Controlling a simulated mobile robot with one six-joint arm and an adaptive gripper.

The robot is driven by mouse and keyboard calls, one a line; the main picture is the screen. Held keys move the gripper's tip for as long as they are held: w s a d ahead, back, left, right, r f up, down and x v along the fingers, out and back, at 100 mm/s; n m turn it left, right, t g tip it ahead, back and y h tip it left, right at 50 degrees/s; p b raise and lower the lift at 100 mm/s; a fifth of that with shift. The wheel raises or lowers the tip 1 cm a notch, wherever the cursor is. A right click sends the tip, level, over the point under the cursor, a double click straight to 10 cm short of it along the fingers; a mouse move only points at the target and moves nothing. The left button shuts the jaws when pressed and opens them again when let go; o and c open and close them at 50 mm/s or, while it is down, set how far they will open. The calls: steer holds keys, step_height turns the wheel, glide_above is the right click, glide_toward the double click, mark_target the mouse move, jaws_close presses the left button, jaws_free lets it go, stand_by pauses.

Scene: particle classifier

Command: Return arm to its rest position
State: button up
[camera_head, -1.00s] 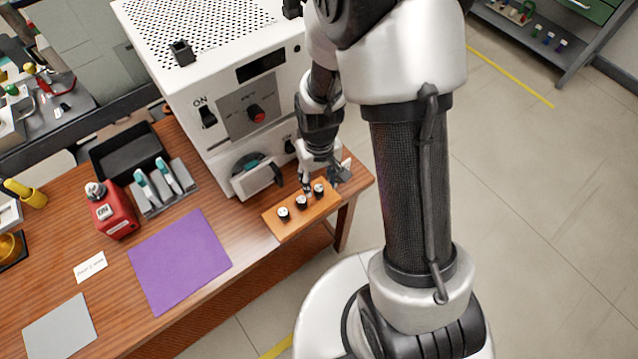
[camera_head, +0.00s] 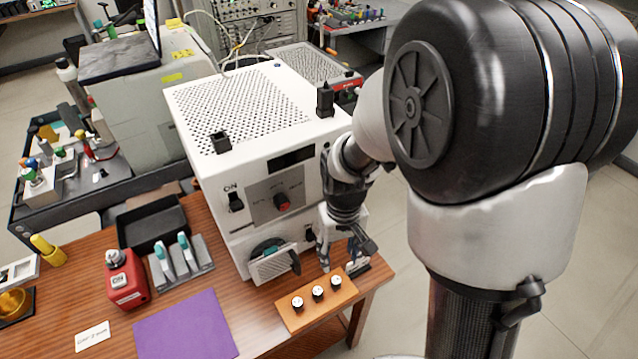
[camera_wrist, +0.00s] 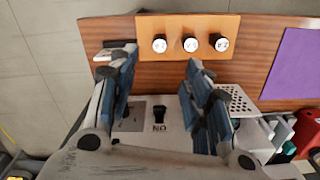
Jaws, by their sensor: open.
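My gripper (camera_head: 345,260) is in the head view beside the front right of the white machine (camera_head: 262,165), a little behind the wooden block. In the wrist view my gripper (camera_wrist: 158,75) shows its two fingers wide apart with nothing between them. The wooden block (camera_head: 290,318) lies on the table near its right end and holds three white-topped vials (camera_head: 318,293) in a row. The block (camera_wrist: 205,22) and its vials (camera_wrist: 190,44) also show beyond the fingertips in the wrist view. Whether the gripper touches anything is hard to tell.
The wooden table (camera_head: 245,337) carries a purple mat (camera_head: 186,328), a red bottle (camera_head: 126,280), a rack with teal-topped tools (camera_head: 182,266) and a black tray (camera_head: 152,222). A small black piece (camera_head: 220,142) sits on the machine's top. Open floor lies right of the table.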

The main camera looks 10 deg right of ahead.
steer(key=s+r+t, duration=0.4)
steer(key=s+r, duration=1)
steer(key=r, duration=0.5)
steer(key=shift+s+m+t, duration=0.3)
steer(key=shift+s, duration=0.1)
